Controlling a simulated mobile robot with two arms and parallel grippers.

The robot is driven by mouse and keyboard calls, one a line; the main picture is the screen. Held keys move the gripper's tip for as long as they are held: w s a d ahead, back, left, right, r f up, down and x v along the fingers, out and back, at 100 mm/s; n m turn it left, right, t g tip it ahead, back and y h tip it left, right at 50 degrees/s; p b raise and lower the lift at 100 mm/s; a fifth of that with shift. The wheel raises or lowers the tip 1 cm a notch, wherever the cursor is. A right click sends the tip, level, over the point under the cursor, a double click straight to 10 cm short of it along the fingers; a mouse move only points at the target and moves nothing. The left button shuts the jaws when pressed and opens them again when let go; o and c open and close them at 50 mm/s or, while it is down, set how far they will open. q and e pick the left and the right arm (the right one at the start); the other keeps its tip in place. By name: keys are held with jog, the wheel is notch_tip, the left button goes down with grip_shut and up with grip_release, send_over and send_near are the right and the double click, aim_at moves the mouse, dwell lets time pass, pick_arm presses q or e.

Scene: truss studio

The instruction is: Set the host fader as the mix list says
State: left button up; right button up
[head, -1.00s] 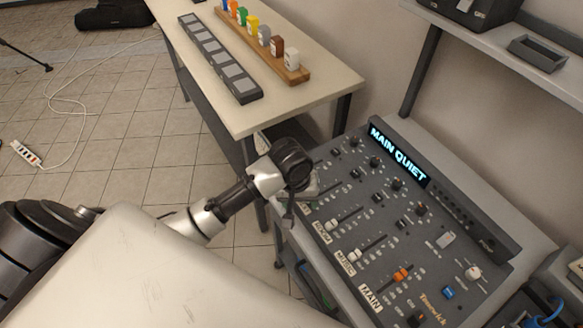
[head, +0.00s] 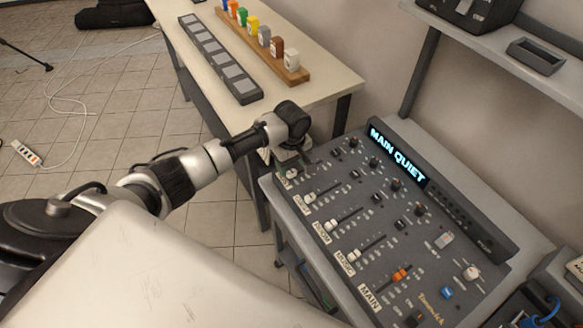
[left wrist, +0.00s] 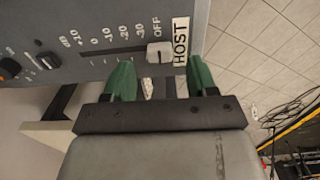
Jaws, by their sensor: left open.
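The host fader's white cap (left wrist: 160,53) shows in the left wrist view at the OFF end of its slot, beside the HOST label (left wrist: 181,41). The printed scale runs from +10 down to OFF. My left gripper (left wrist: 158,75) is open and empty, its green fingertips spread to either side of the cap and just short of it in the picture. In the head view my left gripper (head: 290,163) is over the far left end of the mixing desk (head: 395,243) and partly hides that channel. The desk's display (head: 398,151) reads MAIN QUIET. I cannot make out a mix list.
Faders for ROOM (head: 333,225), MUSIC (head: 355,255) and MAIN (head: 400,274) lie nearer on the desk. Behind is a table (head: 318,88) with a rack of coloured blocks (head: 262,50) and a dark strip of pads (head: 216,57). A shelf (head: 500,50) overhangs the right.

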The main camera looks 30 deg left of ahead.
aim_at(292, 171)
pick_arm(q)
jog(key=shift+f, duration=1.5)
jog(key=shift+c, duration=0.3)
grip_shut()
